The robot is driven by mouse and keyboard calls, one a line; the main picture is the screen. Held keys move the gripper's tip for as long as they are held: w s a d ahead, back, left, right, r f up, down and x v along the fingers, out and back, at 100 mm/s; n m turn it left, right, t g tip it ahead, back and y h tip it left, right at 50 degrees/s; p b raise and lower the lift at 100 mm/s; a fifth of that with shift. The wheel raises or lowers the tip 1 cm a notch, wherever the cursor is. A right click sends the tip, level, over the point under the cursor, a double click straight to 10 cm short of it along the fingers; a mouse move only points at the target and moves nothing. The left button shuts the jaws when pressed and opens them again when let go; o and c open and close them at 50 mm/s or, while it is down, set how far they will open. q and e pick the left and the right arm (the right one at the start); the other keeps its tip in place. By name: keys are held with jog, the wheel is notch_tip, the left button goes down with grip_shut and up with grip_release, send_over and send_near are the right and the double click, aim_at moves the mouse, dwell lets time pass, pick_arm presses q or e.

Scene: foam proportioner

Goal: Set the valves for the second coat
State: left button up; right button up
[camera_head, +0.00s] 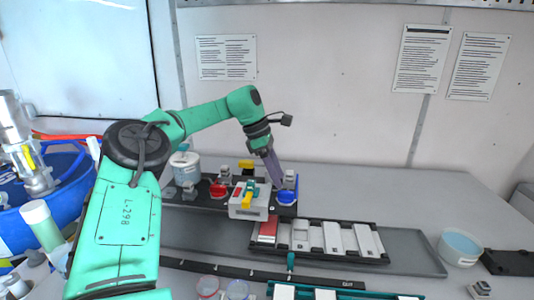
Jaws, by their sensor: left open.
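Several valves stand in a group on a dark panel on the grey table. A red valve (217,191) is at the left, a yellow one (246,165) at the back, and a blue one (287,195) at the right. A white block (248,207) with yellow and teal parts on top sits in front, between red and blue. My left gripper (279,181) points down just behind and left of the blue valve, open. I cannot tell whether it touches the valve. My right gripper is not in view.
A black rack (375,256) with white plates and one red-topped plate lies in front. A tub of blue liquid (460,244) stands at the right. A white jar (185,167) stands behind the panel's left end. A blue basin (40,205) is far left. The table's back right is clear.

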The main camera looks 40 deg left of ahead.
pick_arm(q)
jog(key=p+v, duration=0.1)
jog(key=v, duration=0.9)
jog(key=shift+d, duration=0.1)
